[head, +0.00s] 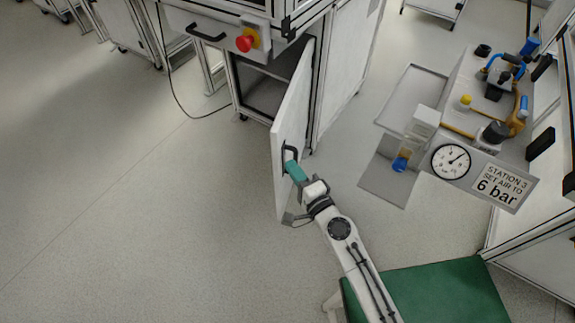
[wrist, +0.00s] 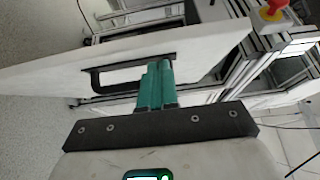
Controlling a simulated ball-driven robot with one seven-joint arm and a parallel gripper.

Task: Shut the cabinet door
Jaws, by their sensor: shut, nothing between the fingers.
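The cabinet door (head: 291,125) is white and stands wide open, swung out from the cabinet's (head: 272,75) right side. It has a black bar handle, which shows in the wrist view (wrist: 100,82). The cabinet's dark inside is in sight. My gripper (head: 291,165), with teal fingers, is shut and empty. Its fingertips are at the door's face beside the handle; in the wrist view they overlap the handle's right end (wrist: 158,68). I cannot tell whether they touch it.
A red emergency stop button (head: 247,40) and a black drawer handle (head: 205,34) are above the opening. A station with a gauge (head: 450,161) and a 6 bar sign stands on the right. A green surface (head: 440,292) is at the bottom. The floor to the left is clear.

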